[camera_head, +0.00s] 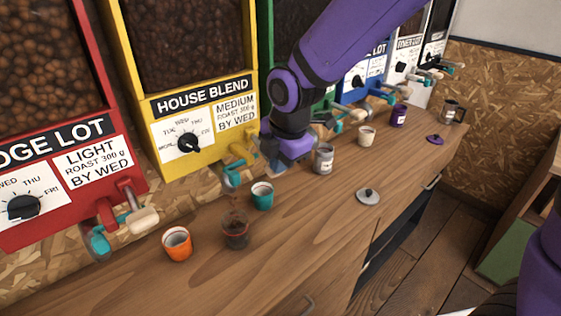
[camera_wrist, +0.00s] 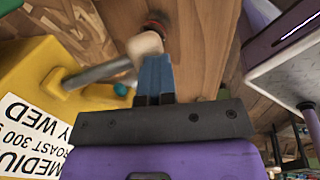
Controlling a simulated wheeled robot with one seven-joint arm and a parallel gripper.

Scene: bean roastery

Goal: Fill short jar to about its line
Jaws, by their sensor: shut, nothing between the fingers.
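A small see-through jar (camera_head: 236,236) with dark brown contents stands on the wooden counter, between an orange cup (camera_head: 177,246) and a teal cup (camera_head: 262,197). I cannot make out a fill line on it. The yellow HOUSE BLEND dispenser (camera_head: 188,107) has a teal spout (camera_head: 231,176) and a lever with a pale knob (camera_wrist: 146,46). My gripper (camera_head: 272,160) is just right of that lever, above the counter. In the wrist view its blue fingers (camera_wrist: 155,72) are together and empty, close to the knob; I cannot tell whether they touch it.
A grey tin (camera_head: 323,159), a cream cup (camera_head: 366,136), a purple tin (camera_head: 398,116) and a glass jug (camera_head: 452,112) stand along the counter (camera_head: 315,235). A grey lid (camera_head: 368,197) and a purple lid (camera_head: 435,140) lie near its front edge. The red dispenser's lever (camera_head: 138,220) projects at left.

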